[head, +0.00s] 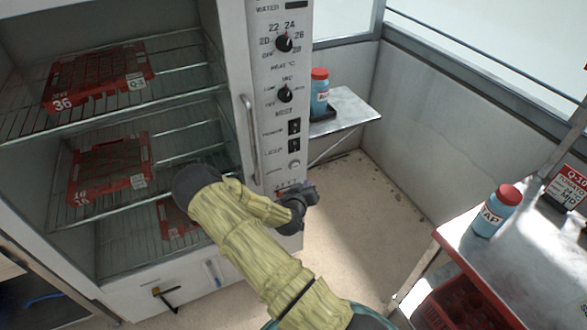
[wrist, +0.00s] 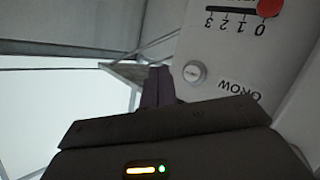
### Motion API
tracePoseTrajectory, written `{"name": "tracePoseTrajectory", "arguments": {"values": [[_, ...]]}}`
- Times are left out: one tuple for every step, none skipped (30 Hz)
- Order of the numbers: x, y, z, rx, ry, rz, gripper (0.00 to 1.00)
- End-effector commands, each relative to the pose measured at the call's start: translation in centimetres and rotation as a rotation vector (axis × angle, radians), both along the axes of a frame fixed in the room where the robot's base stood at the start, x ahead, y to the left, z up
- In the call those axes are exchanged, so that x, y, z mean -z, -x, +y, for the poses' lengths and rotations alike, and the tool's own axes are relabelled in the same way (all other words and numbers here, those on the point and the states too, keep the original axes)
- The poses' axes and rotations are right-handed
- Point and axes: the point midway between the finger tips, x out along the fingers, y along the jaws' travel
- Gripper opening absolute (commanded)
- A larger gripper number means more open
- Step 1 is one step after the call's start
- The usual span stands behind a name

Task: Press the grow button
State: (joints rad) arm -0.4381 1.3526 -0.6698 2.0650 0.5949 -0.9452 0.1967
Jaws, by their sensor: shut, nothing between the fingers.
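The grow button is a small round pale button (wrist: 193,71) in the wrist view, beside the upside-down GROW label (wrist: 240,91). In the head view the button (head: 294,164) sits low on the cabinet's control panel (head: 270,105), below two black switches. My gripper (head: 309,190) is shut and empty, in front of the panel's lower right edge, lower than the button. In the wrist view my dark fingertips (wrist: 158,84) appear just left of the button. I cannot tell the gap between fingertips and panel.
A slider with a red knob (wrist: 268,7) is near the button. The open cabinet holds red trays (head: 97,75) on wire shelves; its vertical handle (head: 250,138) is left of the panel. A blue bottle (head: 320,93) stands on a side shelf; another (head: 495,212) is on the right table.

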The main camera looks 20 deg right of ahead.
Motion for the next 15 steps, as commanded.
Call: {"name": "tracePoseTrajectory", "arguments": {"values": [[0.1, -0.7, 0.1, -0.001, 0.0, -0.002, 0.0], [0.1, -1.1, 0.1, -0.002, 0.0, -0.003, 0.0], [0.1, -1.5, 0.1, -0.002, 0.001, -0.002, 0.0], [0.1, -1.9, 0.1, -0.001, 0.0, -0.002, 0.0], [0.1, -2.3, 0.1, -0.001, 0.001, -0.003, 0.0], [0.1, -2.7, 0.1, 0.0, 0.0, -0.003, 0.0], [0.1, -3.1, 0.2, -0.002, -0.001, -0.003, 0.0], [0.1, -3.5, 0.2, 0.0, 0.0, -0.003, 0.0], [0.2, -3.9, 0.2, 0.0, 0.0, -0.003, 0.0], [0.2, -4.3, 0.2, 0.0, 0.0, -0.004, 0.0], [0.2, -4.6, 0.1, 0.001, -0.001, -0.004, 0.0], [0.2, -5.0, 0.2, 0.001, -0.001, -0.004, 0.0], [0.2, -5.2, 0.2, 0.001, 0.0, -0.003, 0.0], [0.2, -5.4, 0.2, 0.001, 0.0, -0.003, 0.0], [0.1, -5.6, 0.2, 0.001, -0.001, -0.001, 0.0]]}}
